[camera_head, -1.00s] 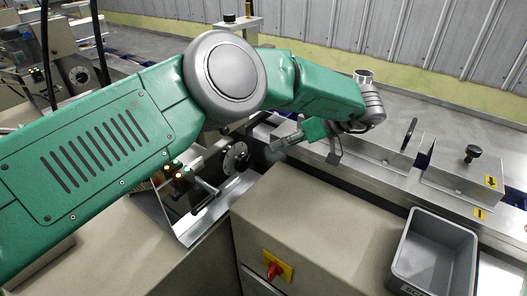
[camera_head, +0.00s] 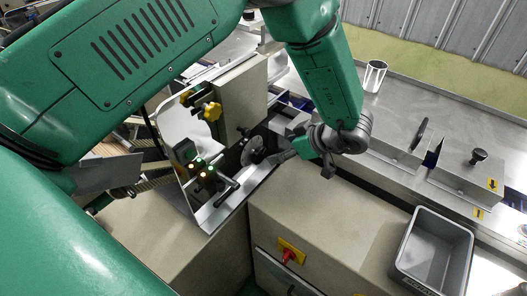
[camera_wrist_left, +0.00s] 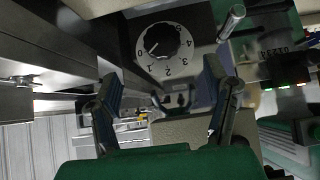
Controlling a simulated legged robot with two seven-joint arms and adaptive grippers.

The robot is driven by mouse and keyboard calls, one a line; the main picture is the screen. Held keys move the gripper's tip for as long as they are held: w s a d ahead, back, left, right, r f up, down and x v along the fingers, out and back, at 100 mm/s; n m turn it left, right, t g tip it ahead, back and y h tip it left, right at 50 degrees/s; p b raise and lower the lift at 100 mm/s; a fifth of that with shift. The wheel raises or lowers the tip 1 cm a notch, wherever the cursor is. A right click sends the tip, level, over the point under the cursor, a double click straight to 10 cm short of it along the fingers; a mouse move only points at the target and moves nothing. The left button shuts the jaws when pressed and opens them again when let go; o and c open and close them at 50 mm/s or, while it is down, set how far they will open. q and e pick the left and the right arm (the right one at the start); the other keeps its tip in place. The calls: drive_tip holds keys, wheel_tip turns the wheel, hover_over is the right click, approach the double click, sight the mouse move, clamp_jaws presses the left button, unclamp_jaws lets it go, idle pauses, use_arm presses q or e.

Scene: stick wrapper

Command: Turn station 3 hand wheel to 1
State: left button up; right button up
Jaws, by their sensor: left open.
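The hand wheel, a round dial with a black centre and numbers 0 to 5 on a pale ring, is at the top of the left wrist view (camera_wrist_left: 163,48). In the head view it is the small disc (camera_head: 253,150) on the machine's side. My left gripper (camera_head: 306,164) is just right of the disc, apart from it. In the left wrist view its two fingers (camera_wrist_left: 160,97) are spread with nothing between them, and the dial lies beyond and above them. The dial's pointer setting is hard to read. My right gripper does not show.
A panel with lit buttons (camera_head: 205,172) and a yellow knob (camera_head: 212,111) are left of the dial. A beige cabinet (camera_head: 325,215) with a red switch (camera_head: 288,256) is below the gripper. A grey bin (camera_head: 437,250) and a metal cup (camera_head: 375,75) are to the right.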

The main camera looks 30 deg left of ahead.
sight(262, 155)
use_arm(q)
drive_tip(key=x, duration=0.5)
drive_tip(key=shift+a+f+p, duration=0.2)
drive_tip(key=shift+a+p, duration=0.15)
drive_tip(key=shift+a, duration=0.05)
drive_tip(key=x, duration=0.5)
drive_tip(key=shift+a+r, duration=0.1)
drive_tip(key=shift+a, duration=0.4)
drive_tip(key=shift+d+r, duration=0.1)
drive_tip(key=shift+d, duration=0.6)
drive_tip(key=c, duration=1.2)
drive_tip(key=shift+a, duration=0.45)
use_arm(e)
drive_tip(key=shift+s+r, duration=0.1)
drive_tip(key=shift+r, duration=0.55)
